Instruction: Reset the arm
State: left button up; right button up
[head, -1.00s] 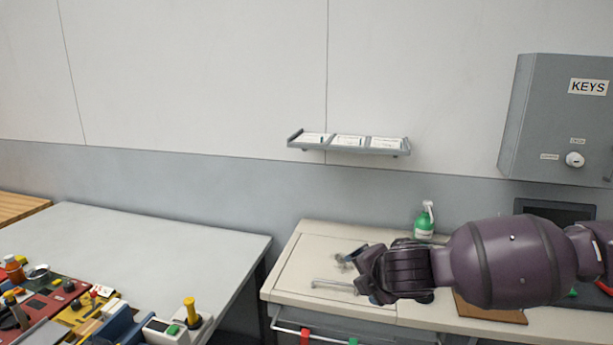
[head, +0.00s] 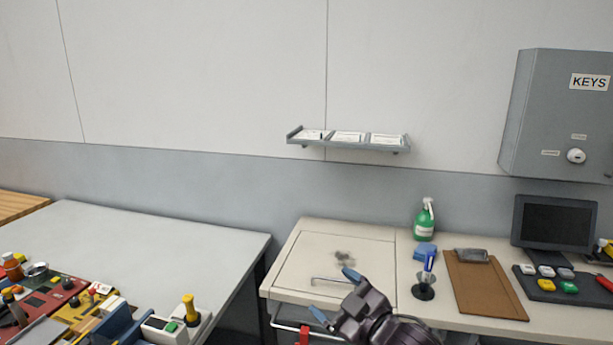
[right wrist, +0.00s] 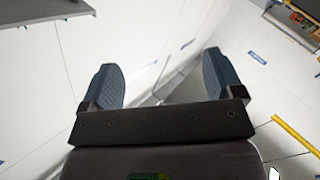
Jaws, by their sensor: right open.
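My right gripper (head: 335,297) is open and empty, low in the middle of the head view, in front of the beige counter (head: 285,285). Its two blue-padded fingers are spread apart. In the right wrist view the open right gripper (right wrist: 162,85) has nothing between its fingers, only pale wall or floor behind them. The left gripper is not in view.
The counter bears a hatch with a handle (head: 330,281), a green spray bottle (head: 424,222), a clipboard (head: 486,285), a pen in a holder (head: 425,285) and a monitor (head: 556,223). A grey table (head: 160,240) stands left, its far part bare. A gap separates table and counter.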

jog(key=s+d+f+m+t+h, duration=0.1)
jog(key=s+d+f+m+h, duration=0.3)
jog(key=d+f, duration=0.35)
jog(key=s+d+f+m+h, duration=0.3)
jog(key=d+f+m, duration=0.1)
jog(key=d+f, duration=0.35)
jog(key=s+d+f+m+g+h, duration=0.1)
jog(key=s+d+f+m+h, duration=0.1)
jog(key=s+f, duration=0.5)
jog(key=s+d+f+m+g+h, duration=0.1)
jog(key=s+d+f, duration=0.4)
jog(key=s, duration=0.5)
jog(key=shift+s+f+m+g+h+b, duration=0.2)
jog(key=shift+f+m+g+h+b, duration=0.25)
jog(key=shift+f+m+g, duration=0.35)
